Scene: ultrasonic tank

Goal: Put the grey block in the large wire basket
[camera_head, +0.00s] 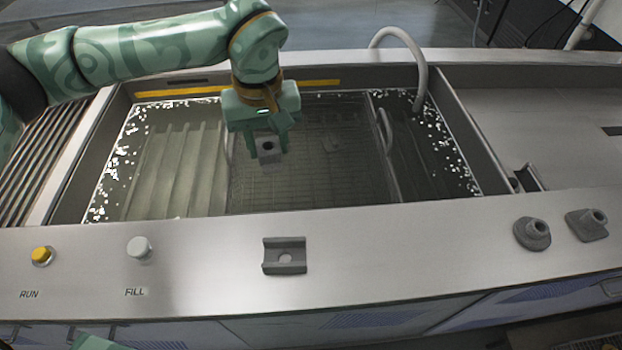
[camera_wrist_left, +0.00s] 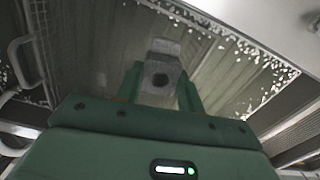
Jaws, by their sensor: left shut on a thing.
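My left gripper (camera_head: 266,143) is shut on the grey block (camera_head: 268,150), a small block with a dark round hole in its face. In the left wrist view the left gripper (camera_wrist_left: 160,88) has the block (camera_wrist_left: 161,77) between its two fingers. In the head view the block shows over the left part of the large wire basket (camera_head: 315,185), which lies in the tank's liquid. How high the block is above the liquid is hard to tell.
A grey channel-shaped part (camera_head: 285,255) lies on the front ledge, with two grey flanged parts (camera_head: 532,233) (camera_head: 586,224) at its right. Yellow RUN (camera_head: 41,256) and white FILL (camera_head: 139,248) buttons are at left. A curved pipe (camera_head: 418,65) rises behind the tank.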

